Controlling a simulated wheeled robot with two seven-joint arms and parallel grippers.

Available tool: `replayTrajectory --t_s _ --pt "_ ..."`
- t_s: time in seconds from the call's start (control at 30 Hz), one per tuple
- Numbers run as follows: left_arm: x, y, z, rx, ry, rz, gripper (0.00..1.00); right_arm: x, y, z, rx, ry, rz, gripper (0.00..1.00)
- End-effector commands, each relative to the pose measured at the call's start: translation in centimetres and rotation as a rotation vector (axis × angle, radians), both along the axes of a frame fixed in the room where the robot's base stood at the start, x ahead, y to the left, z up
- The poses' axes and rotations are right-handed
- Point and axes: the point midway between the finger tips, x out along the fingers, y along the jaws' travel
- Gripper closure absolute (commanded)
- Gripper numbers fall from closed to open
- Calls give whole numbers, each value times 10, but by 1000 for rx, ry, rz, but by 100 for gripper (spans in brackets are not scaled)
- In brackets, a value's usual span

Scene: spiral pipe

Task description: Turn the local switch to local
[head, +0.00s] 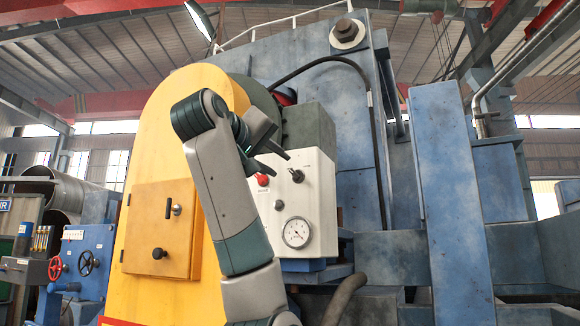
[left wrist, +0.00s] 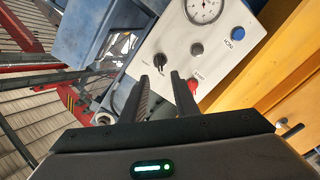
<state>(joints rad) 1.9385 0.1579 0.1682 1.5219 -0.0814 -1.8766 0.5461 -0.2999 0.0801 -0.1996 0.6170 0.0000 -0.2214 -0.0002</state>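A white control panel (head: 325,205) faces me on the machine. A black rotary switch (head: 297,175) sits near its upper right; in the left wrist view the black switch (left wrist: 160,60) shows just beyond my fingertips. Small labels beside it are too small to read. My left gripper (head: 283,143) is in front of the panel's top, above the black switch in the head view. Its fingers are apart and empty in the left wrist view (left wrist: 159,76), with the switch seen between and past the tips. I cannot tell whether they touch the panel. My right gripper is not in view.
A red knob (left wrist: 193,85) is close to one left fingertip. A grey button (left wrist: 196,48), a blue button (left wrist: 238,33) and a round gauge (head: 297,232) share the panel. A yellow housing (head: 150,140) stands left of the panel, and a blue post (head: 452,200) stands right.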

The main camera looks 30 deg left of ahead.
Motion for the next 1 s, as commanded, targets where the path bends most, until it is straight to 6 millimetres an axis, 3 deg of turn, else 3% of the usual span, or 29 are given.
replayTrajectory --t_s 0.23,0.5,0.93,0.97,1.0 --pt "46 8 3 -1 4 0 73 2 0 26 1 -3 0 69" --pt "77 13 2 0 3 0 73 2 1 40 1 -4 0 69" --pt "85 14 0 0 0 0 73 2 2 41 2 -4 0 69" --pt "85 14 0 0 0 0 75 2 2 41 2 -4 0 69" --pt "85 14 0 0 0 0 85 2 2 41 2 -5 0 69"
